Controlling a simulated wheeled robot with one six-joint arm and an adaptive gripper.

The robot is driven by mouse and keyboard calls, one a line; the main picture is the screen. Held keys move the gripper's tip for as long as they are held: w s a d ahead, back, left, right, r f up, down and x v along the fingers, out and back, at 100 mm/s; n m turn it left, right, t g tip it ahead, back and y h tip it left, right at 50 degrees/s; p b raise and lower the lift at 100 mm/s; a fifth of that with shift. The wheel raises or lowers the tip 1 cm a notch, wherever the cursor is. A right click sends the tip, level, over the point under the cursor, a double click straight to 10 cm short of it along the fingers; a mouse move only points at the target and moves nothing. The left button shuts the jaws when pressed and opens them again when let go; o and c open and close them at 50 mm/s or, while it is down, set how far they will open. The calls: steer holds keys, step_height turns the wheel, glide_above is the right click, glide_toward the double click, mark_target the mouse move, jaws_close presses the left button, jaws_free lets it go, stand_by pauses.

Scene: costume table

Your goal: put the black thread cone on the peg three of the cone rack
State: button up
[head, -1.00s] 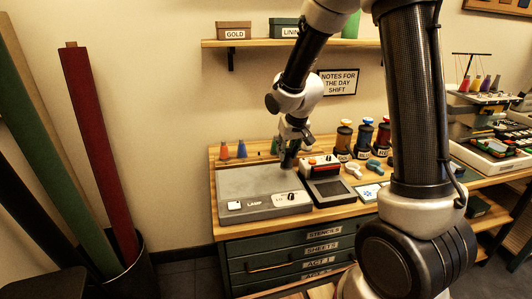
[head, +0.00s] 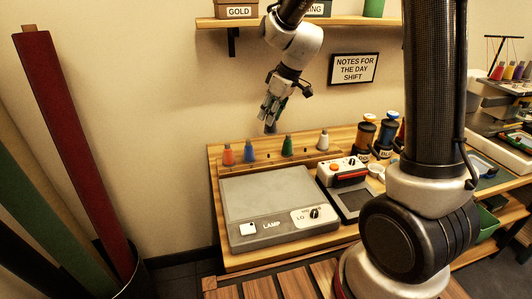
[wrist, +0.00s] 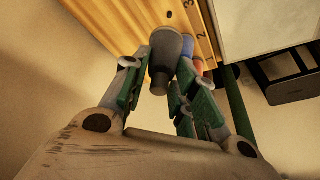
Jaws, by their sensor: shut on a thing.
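The black thread cone shows dark grey in the wrist view (wrist: 166,58), between the green-padded fingers of my gripper (wrist: 155,92). My gripper is shut on it. In the head view my gripper (head: 271,112) points down, with the cone's end (head: 270,128) below the fingers, apart from the rack. The wooden cone rack (head: 307,158) stands along the back of the table, below the gripper in the picture. It carries an orange cone (head: 228,155), a blue cone (head: 250,151), a green cone (head: 288,146) and a white cone (head: 323,140). Marks 3 and 2 show in the wrist view; peg three itself is unclear.
A grey lamp box (head: 265,200) lies in front of the rack. A device with an orange knob (head: 343,172) stands right of it. Large thread spools (head: 365,135) stand further right. A shelf (head: 250,23) and a notice (head: 354,68) are on the wall behind.

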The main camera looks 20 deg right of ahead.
steer(key=shift+w+a+f, duration=0.1)
steer(key=shift+w+a, duration=0.1)
step_height(320, 180, down, 10)
steer(key=shift+r, duration=0.25)
steer(key=shift+f, duration=0.1)
steer(key=o, duration=1)
steer(key=v, duration=1.2)
steer(key=s+d+r+m+h, duration=0.1)
steer(key=s+d+r+m, duration=0.2)
steer(key=s, duration=0.5)
steer(key=s+d+r+m+h, duration=0.1)
steer(key=s+d+r+m, duration=0.1)
steer(key=s, duration=0.7)
steer(key=s+d+r+m+h, duration=0.1)
steer(key=s+d+r+m, duration=0.2)
steer(key=s+d, duration=0.3)
steer(key=shift+s+d+r+m+t, duration=0.15)
steer(key=shift+s+r, duration=0.1)
steer(key=shift+s, duration=0.35)
steer(key=shift+s+d+r+m+t, duration=0.1)
steer(key=shift+s+r, duration=0.2)
steer(key=shift+s, duration=0.3)
steer(key=shift+s+d+r+m+t, duration=0.15)
steer(key=shift+s+r, duration=0.1)
steer(key=shift+s, duration=0.3)
